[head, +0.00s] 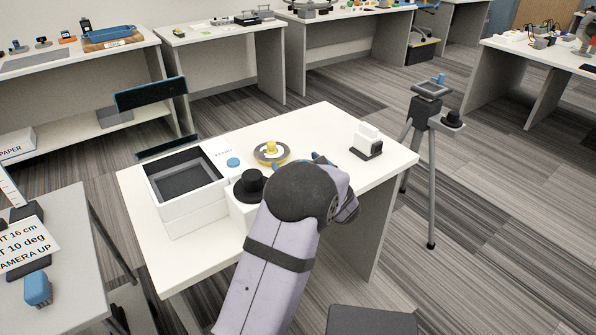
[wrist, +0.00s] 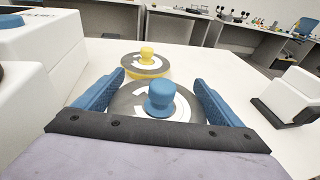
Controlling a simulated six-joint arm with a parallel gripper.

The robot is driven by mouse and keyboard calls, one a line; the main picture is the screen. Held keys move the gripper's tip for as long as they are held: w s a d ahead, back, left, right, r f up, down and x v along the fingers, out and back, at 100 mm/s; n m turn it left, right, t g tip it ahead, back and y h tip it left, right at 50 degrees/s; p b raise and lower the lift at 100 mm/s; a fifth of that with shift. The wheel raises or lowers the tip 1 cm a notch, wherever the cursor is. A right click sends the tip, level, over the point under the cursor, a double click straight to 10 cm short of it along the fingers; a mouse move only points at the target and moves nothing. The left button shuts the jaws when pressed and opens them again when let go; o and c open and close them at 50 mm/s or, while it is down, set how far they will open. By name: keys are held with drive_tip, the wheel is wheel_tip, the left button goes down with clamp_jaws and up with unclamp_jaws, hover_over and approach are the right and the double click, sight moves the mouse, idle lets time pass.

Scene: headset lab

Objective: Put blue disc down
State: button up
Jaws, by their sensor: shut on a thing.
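The blue disc (wrist: 160,103) is a grey and white round plate with a blue knob on top. It lies between the two blue fingers of my gripper (wrist: 160,95) in the wrist view, and they are shut on its rim. It looks level and close to the white table (wrist: 250,92); I cannot tell whether it touches. A similar disc with a yellow knob (wrist: 146,62) lies just beyond it, also visible in the head view (head: 271,153).
A white box with a dark open recess (head: 187,208) stands on the table's left, with a blue round piece (head: 233,162). A black knob on a white block (head: 250,184) is beside my arm. A white block on a black base (head: 367,142) stands right, with bare tabletop around it.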

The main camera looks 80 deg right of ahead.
drive_tip(key=shift+f, duration=1.15)
drive_tip(key=shift+f+b, duration=0.25)
drive_tip(key=shift+b, duration=0.05)
drive_tip(key=o, duration=0.9)
drive_tip(key=shift+r+p, duration=0.1)
drive_tip(key=shift+p, duration=0.2)
